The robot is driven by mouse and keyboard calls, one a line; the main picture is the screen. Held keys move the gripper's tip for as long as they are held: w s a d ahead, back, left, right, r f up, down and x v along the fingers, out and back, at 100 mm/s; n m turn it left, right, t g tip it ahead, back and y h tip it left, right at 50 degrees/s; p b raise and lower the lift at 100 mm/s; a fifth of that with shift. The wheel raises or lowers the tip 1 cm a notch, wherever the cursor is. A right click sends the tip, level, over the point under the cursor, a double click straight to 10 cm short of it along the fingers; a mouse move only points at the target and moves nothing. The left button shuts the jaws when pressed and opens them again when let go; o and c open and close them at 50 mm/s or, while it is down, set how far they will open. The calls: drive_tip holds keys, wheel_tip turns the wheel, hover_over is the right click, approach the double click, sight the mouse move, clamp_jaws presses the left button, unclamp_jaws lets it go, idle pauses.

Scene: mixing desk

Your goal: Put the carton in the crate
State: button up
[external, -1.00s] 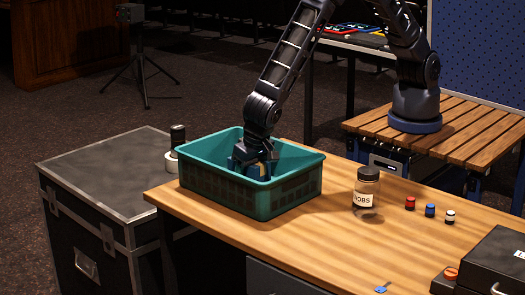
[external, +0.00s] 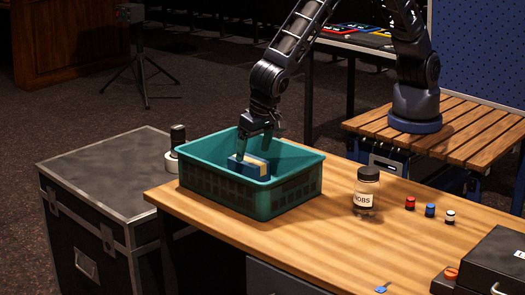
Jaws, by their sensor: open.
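The teal crate (external: 290,197) stands on the left end of the wooden desk. The carton (external: 246,167), a small box with a blue side and a pale tan part, lies inside the crate. The crate's front wall hides its lower part. My gripper (external: 255,146) is open above the carton, over the inside of the crate and behind the carton in this view. A small gap seems to show between the fingers and the carton, but I cannot tell if they touch.
A clear jar with a dark lid (external: 366,192) stands right of the crate. Small red (external: 410,203), blue (external: 430,210) and white (external: 450,216) knobs lie farther right. A black case (external: 497,262) sits at the front right. The desk's middle front is mostly clear.

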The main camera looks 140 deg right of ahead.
drive_tip(key=v, duration=0.3)
drive_tip(key=shift+r, duration=0.2)
drive_tip(key=s+a+r+n+t+y, duration=0.15)
drive_tip(key=s+r+n, duration=0.25)
drive_tip(key=s+r, duration=0.65)
drive_tip(key=s+a+r+n+t+y, duration=0.1)
drive_tip(key=s+a+r+n, duration=0.25)
drive_tip(key=s+r, duration=0.75)
drive_tip(key=s+a+r+n+t, duration=0.1)
drive_tip(key=s+n, duration=0.4)
drive_tip(key=s, duration=0.6)
drive_tip(key=s+a+r+n+t, duration=0.1)
drive_tip(key=s+a+r+n, duration=0.2)
drive_tip(key=s, duration=0.9)
drive_tip(key=shift+s+a+r+n+y, duration=0.2)
drive_tip(key=shift+s+n+y, duration=0.15)
drive_tip(key=shift+n, duration=0.8)
